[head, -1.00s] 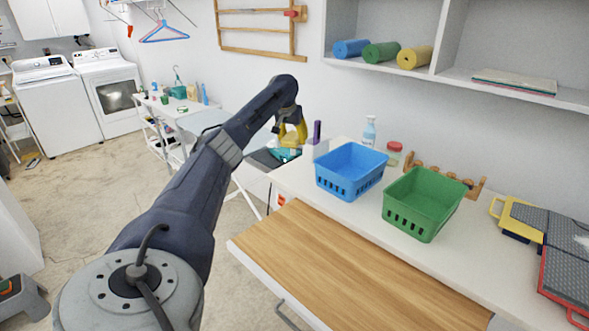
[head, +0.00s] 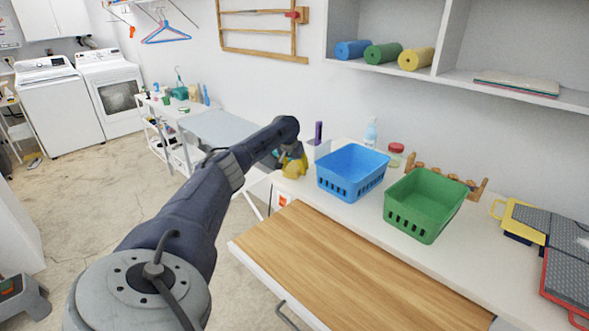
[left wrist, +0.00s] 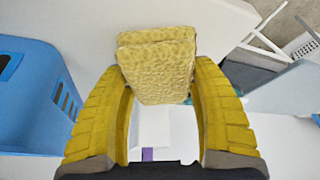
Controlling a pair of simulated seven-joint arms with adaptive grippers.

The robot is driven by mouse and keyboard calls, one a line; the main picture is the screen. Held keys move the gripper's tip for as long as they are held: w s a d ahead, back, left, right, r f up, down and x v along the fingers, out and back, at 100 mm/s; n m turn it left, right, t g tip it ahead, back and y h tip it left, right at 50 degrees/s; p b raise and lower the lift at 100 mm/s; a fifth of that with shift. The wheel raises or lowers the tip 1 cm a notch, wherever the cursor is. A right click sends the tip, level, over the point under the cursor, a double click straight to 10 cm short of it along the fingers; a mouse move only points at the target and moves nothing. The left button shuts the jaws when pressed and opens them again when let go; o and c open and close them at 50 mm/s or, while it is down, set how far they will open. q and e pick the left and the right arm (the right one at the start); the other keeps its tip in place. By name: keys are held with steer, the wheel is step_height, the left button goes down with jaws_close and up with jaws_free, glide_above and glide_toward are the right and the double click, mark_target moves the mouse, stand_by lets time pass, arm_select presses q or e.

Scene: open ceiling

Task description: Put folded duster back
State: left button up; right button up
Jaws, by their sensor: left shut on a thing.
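The folded duster (left wrist: 157,68) is a yellow, textured, layered pad. In the left wrist view it sits between the yellow fingertips of my left gripper (left wrist: 162,75), which is shut on it. In the head view my left gripper (head: 294,167) is over the left end of the white counter, left of the blue basket. There the yellow duster and the yellow fingers are hard to tell apart. The blue basket (head: 344,186) also shows at the left of the left wrist view (left wrist: 38,105). My right gripper is not in view.
A green basket (head: 423,212) stands right of the blue one. A white holder (head: 317,149) with a purple item, a spray bottle (head: 370,134) and a red-lidded jar (head: 395,155) stand behind. The wooden board (head: 340,262) in front is clear. Rolled cloths (head: 383,53) lie on the shelf above.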

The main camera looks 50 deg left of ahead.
arm_select(q)
steer(key=shift+f, duration=0.6)
steer(key=shift+f, duration=0.15)
steer(key=o, duration=1.1)
steer(key=v, duration=1.2)
